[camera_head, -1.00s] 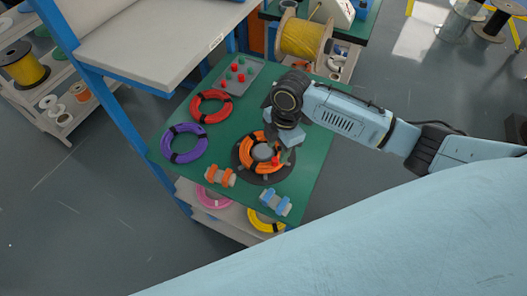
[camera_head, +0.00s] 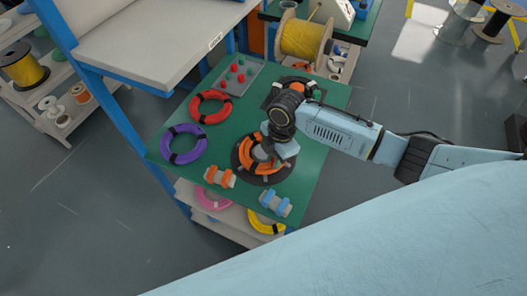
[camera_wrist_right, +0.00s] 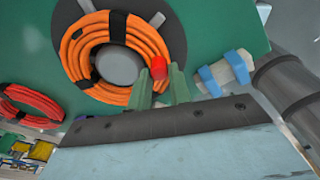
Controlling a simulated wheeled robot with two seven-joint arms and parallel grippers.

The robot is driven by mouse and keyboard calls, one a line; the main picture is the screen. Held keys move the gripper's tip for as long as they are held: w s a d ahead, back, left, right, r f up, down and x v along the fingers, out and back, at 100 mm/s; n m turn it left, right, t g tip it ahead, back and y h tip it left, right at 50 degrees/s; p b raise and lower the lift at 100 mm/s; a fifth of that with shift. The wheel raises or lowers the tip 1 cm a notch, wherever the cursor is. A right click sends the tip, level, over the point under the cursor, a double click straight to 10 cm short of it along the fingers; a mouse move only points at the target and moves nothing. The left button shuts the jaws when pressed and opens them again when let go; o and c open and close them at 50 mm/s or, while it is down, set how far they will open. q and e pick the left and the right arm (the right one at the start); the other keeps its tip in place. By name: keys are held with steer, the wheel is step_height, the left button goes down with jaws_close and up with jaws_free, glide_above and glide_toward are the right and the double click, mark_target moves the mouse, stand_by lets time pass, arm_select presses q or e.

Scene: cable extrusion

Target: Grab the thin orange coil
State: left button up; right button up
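An orange coil (camera_head: 252,165) lies around a grey hub on a dark round plate on the green table. It fills the upper left of the right wrist view (camera_wrist_right: 80,50). My right gripper (camera_head: 275,158) is over the coil's right side in the head view and hides part of it. In the wrist view its green fingers (camera_wrist_right: 162,85) are apart beside the coil, with a red knob (camera_wrist_right: 158,67) between them. Contact is unclear. Another dark plate with orange parts (camera_head: 298,66) is partly hidden behind my right arm. My left gripper is not in view.
A red coil (camera_head: 211,94) and a purple coil (camera_head: 169,153) lie left on the green table (camera_head: 318,150). A small orange piece (camera_head: 220,176) and a blue piece (camera_head: 275,203) stand near the front edge. A grey panel with red and green knobs (camera_head: 226,84) is behind. A shelf (camera_head: 165,35) overhangs nearby.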

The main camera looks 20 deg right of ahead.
jaws_close()
